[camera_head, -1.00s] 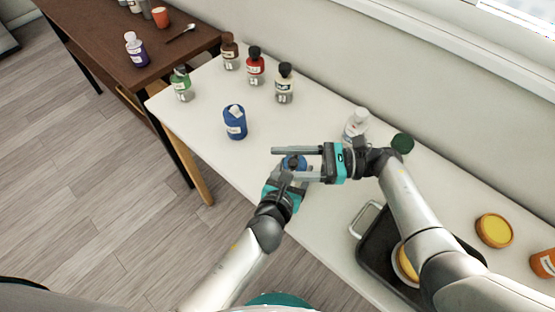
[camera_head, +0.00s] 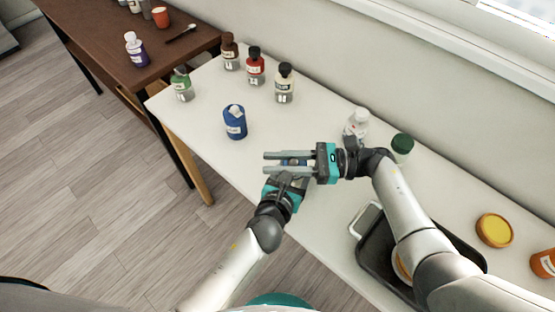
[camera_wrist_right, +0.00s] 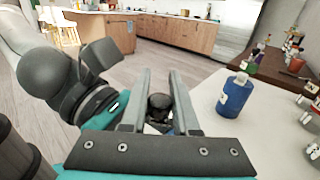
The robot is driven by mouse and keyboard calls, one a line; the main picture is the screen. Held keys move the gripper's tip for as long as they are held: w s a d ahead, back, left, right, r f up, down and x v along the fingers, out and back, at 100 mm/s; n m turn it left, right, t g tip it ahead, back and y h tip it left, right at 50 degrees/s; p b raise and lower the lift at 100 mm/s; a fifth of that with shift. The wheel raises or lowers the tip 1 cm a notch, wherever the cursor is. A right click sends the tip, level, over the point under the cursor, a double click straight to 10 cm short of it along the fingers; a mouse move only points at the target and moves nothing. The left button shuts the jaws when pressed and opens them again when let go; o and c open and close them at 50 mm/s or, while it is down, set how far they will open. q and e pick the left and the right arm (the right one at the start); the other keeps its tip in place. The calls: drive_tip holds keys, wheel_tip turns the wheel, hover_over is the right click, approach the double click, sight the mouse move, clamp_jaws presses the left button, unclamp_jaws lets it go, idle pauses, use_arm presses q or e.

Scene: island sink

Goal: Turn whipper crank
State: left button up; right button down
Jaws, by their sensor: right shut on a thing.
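The whipper is mostly hidden by my grippers. A small blue part (camera_head: 294,161) shows between the fingers of my right gripper (camera_head: 266,162), in the head view. In the right wrist view, a dark round knob (camera_wrist_right: 160,102) sits between the right fingers (camera_wrist_right: 160,72), with something dark below it. I cannot tell for sure which part is the crank. My right gripper is shut on this thing, with its fingers pointing left. My left gripper (camera_head: 286,178) is just below and overlaps the same spot. Its fingertips are hidden, so its opening does not show.
A blue bottle (camera_head: 235,123) stands left of the grippers on the white counter (camera_head: 190,122). Several bottles line the back. A white bottle (camera_head: 357,122) and green-lidded jar (camera_head: 402,146) are behind the right arm. A black tray (camera_head: 374,250) lies under it.

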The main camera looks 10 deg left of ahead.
idle(0.4)
drive_tip(key=shift+w+a+m+t+h, duration=0.3)
drive_tip(key=shift+m+t, duration=0.65)
drive_tip(key=shift+t, duration=0.5)
drive_tip(key=shift+w+a+m+t+h, duration=0.15)
drive_tip(key=shift+w+m+t, duration=0.25)
drive_tip(key=shift+m+t, duration=0.75)
drive_tip(key=shift+w+a+m+t+h, duration=0.3)
drive_tip(key=shift+m+t, duration=0.4)
drive_tip(key=shift+t, duration=1)
drive_tip(key=shift+d, duration=0.1)
drive_tip(key=c, duration=0.7)
unclamp_jaws()
drive_tip(key=shift+o, duration=0.2)
drive_tip(key=shift+d, duration=0.1)
drive_tip(key=v, duration=1.2)
